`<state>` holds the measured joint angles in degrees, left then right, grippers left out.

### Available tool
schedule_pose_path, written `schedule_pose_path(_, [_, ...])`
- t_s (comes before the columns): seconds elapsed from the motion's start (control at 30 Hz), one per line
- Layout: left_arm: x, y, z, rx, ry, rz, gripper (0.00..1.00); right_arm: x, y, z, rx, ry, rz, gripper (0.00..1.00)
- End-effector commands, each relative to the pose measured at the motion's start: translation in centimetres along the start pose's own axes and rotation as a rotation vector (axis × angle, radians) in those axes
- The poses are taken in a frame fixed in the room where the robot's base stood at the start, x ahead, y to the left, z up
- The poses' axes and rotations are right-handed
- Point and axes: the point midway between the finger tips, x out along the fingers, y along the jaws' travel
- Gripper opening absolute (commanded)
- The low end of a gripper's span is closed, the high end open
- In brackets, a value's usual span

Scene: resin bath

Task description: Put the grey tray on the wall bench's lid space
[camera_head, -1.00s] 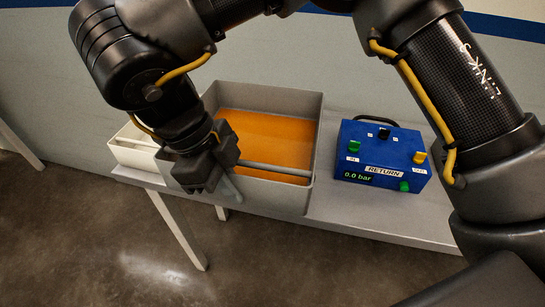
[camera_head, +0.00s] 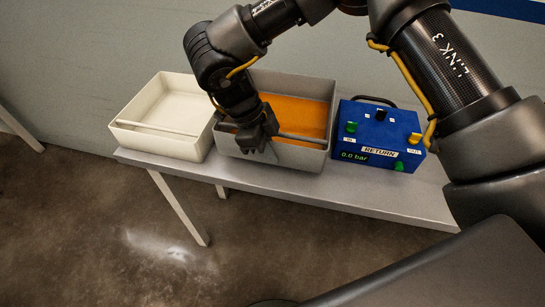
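The grey tray (camera_head: 330,105) is an open box with orange resin (camera_head: 300,112) inside and a grey bar (camera_head: 305,139) across its front part. It sits level over the wall bench (camera_head: 300,190), between a white tray and a blue box. I cannot tell whether its underside touches the bench top. My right gripper (camera_head: 257,145) points down at the tray's front and is shut on it, at the bar or front rim. The fingertips are dark and partly hidden. The bench surface under the tray is hidden. My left gripper is out of view.
A white tray (camera_head: 122,133) with a similar bar stands close at the grey tray's left. A blue control box (camera_head: 377,135) with coloured knobs, reading 0.0 bar, stands close at its right. The bench front strip is clear. The wall is behind.

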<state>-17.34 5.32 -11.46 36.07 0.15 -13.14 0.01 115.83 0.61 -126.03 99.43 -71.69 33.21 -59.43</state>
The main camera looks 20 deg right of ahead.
Motion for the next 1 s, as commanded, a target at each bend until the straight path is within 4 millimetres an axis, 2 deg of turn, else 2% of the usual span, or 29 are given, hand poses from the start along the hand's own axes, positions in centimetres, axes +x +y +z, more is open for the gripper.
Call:
schedule_pose_path(0.23, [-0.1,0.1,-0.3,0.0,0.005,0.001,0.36,0.5,-0.5,0.1,0.001,0.0,0.0,0.0])
schedule_pose_path(0.3, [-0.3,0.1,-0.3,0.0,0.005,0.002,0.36,1.2,-1.0,0.1,0.002,0.001,-0.001,0.0])
schedule_pose_path(0.5, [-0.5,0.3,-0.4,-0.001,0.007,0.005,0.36,3.7,-0.9,1.2,0.001,0.002,0.0,0.0])
schedule_pose_path(0.83, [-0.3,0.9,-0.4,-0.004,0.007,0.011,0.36,4.1,-0.9,1.4,0.001,0.0,-0.001,0.0])
schedule_pose_path(1.0, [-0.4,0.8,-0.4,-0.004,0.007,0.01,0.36,4.1,-0.8,1.4,0.0,0.001,0.0,0.23])
